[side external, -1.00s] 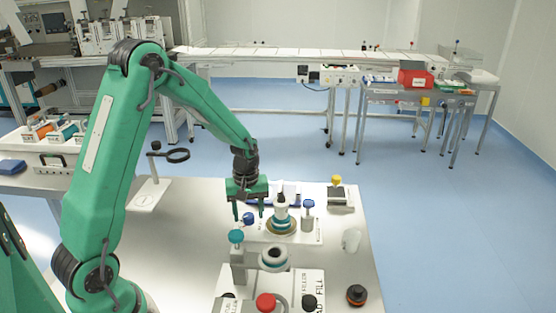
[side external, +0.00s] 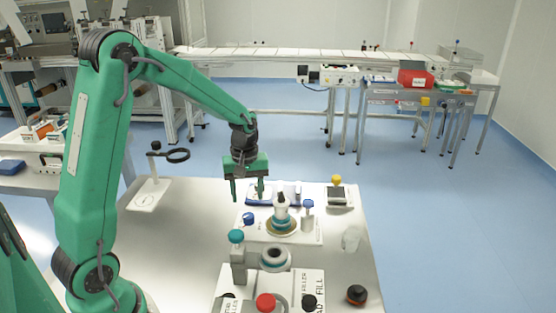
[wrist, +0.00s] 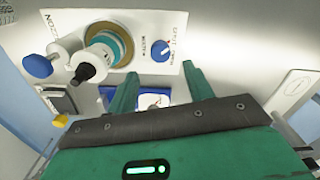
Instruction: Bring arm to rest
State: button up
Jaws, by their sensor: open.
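My gripper (side external: 248,191) is green, with two fingers pointing down above the back part of the steel work table (side external: 190,245). The fingers are apart with nothing between them. In the wrist view my gripper (wrist: 162,85) is also open and empty. A blue-edged tray or pad (side external: 288,193) lies on the table behind the fingers; it shows partly between the fingers in the wrist view (wrist: 152,100). A white plate with a brass-and-teal round fitting (side external: 281,222) and a blue knob (side external: 249,218) is in front of my gripper. The knob also shows in the wrist view (wrist: 160,51).
A yellow-knobbed device (side external: 337,194) is at the back right.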

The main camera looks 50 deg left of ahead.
jog(key=shift+r, duration=0.5)
jog(key=shift+r, duration=0.1)
jog(key=shift+s+d+r, duration=0.15)
jog(key=shift+r, duration=0.05)
jog(key=s+d+r+m+t, duration=0.2)
jog(key=s+d+r+m, duration=0.3)
jog(key=s, duration=0.3)
jog(key=s+d+r+m+t, duration=0.3)
jog(key=s+d+r+m, duration=0.2)
jog(key=s+r+m, duration=0.2)
jog(key=shift+s+d+r+t, duration=0.25)
jog(key=shift+s+r, duration=0.45)
jog(key=shift+s, duration=0.55)
